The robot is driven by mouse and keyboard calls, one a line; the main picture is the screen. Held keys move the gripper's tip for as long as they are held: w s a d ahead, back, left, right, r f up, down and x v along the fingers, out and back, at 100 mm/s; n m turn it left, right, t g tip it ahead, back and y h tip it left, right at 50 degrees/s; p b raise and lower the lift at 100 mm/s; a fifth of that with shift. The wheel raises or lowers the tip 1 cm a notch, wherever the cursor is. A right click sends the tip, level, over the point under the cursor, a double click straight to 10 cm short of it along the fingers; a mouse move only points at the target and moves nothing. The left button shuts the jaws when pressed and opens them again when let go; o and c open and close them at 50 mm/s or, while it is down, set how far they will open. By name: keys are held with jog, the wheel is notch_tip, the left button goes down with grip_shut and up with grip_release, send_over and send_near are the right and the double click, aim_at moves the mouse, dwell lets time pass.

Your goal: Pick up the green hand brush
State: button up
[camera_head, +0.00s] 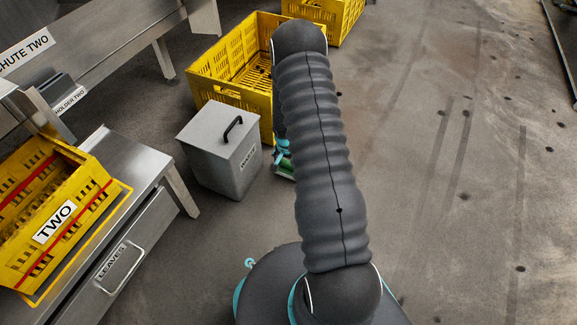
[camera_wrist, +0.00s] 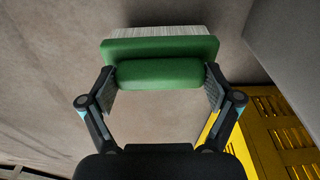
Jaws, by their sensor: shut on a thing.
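The green hand brush (camera_wrist: 160,73) is in the wrist view, held between the two fingers of my gripper (camera_wrist: 158,90). Its green back and grip face me, and pale bristles (camera_wrist: 160,31) show along the far edge. Both finger pads touch the ends of the green grip. In the head view only a small green part of the brush (camera_head: 286,166) shows beside my arm, near the grey waste bin. My arm hides the rest of it and most of my gripper there.
A grey lidded bin (camera_head: 215,150) labelled WASTE stands just left of my gripper. A yellow crate (camera_head: 235,70) is behind it. A steel table (camera_head: 125,165) bears a yellow crate labelled TWO (camera_head: 60,240). The floor to the right is mostly clear.

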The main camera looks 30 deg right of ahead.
jog(key=shift+d+r, duration=0.2)
jog(key=shift+r, duration=1)
jog(key=s+d+r+p, duration=0.2)
jog(key=s+d+r, duration=0.3)
jog(key=d, duration=0.5)
jog(key=shift+s+r, duration=0.3)
jog(key=shift+r, duration=0.3)
